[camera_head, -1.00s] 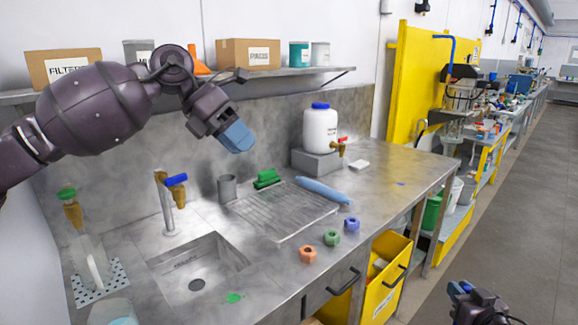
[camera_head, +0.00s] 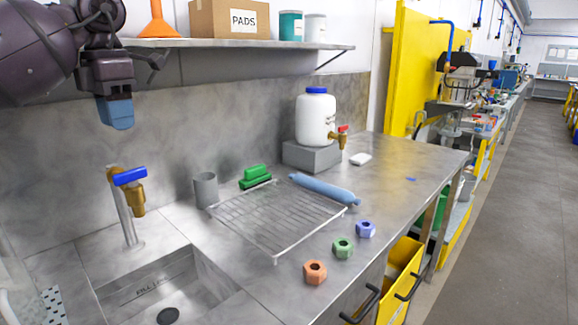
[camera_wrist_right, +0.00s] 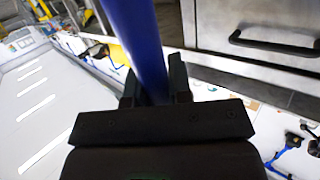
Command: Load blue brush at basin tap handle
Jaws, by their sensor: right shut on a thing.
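The basin tap (camera_head: 126,208) rises behind the sink, with a blue handle (camera_head: 130,176) on top of its brass body. My left gripper (camera_head: 115,112) has a blue tip pointing down, above the tap and apart from it; its finger gap does not show. In the right wrist view, my right gripper (camera_wrist_right: 154,82) is shut on a long blue shaft (camera_wrist_right: 134,30), which I take to be the blue brush. The shaft runs up out of the frame, so its ends are hidden. My right gripper is not in the head view.
A sink basin (camera_head: 194,262) is at lower left. A shelf (camera_head: 250,45) hangs above. A drawer handle (camera_wrist_right: 275,44) is near my right gripper.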

